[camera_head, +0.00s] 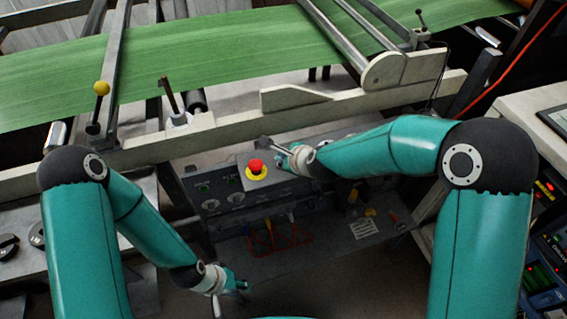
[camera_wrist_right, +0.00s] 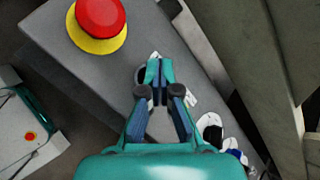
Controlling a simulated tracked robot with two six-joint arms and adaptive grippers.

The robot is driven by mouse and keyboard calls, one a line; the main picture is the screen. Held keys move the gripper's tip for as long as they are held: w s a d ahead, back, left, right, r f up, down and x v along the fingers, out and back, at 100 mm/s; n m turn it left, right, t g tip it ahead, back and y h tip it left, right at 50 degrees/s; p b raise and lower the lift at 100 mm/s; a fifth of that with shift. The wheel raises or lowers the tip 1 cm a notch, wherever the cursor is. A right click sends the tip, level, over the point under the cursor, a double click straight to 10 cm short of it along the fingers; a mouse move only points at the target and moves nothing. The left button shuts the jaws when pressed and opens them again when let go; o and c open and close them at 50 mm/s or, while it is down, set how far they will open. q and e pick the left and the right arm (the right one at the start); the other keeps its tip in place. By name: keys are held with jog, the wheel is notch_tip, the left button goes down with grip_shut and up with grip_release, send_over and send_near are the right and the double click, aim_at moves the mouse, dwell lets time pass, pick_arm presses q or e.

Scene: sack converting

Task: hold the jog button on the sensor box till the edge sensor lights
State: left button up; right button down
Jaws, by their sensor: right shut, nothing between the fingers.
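The grey sensor box (camera_head: 205,187) stands below the machine rail, with a red stop button (camera_head: 256,166) on a yellow ring on its top. In the right wrist view the red button (camera_wrist_right: 97,22) is at the upper left. My right gripper (camera_head: 283,152) is shut and empty, just right of the red button. Its fingertips (camera_wrist_right: 159,68) lie over a small dark round button (camera_wrist_right: 140,76), partly hidden by them; I cannot tell whether they touch it. My left gripper (camera_head: 241,287) hangs low, apart from the box. I cannot make out a lit edge sensor.
A green web (camera_head: 230,60) runs across the machine above a pale rail (camera_head: 230,137). A yellow-knobbed lever (camera_head: 101,88) stands at the left. A grey shelf (camera_head: 320,255) with red-handled tools lies below the box. A lit control panel (camera_head: 545,250) is at the right.

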jog(key=shift+f+b, duration=0.45)
jog(key=shift+b, duration=0.1)
dwell(0.6)
jog(key=shift+r, duration=0.15)
dwell(4.3)
jog(key=shift+r+p, duration=0.7)
jog(key=shift+r, duration=0.05)
notch_tip(320, 180, up, 5)
jog(key=p, duration=0.4)
dwell(1.0)
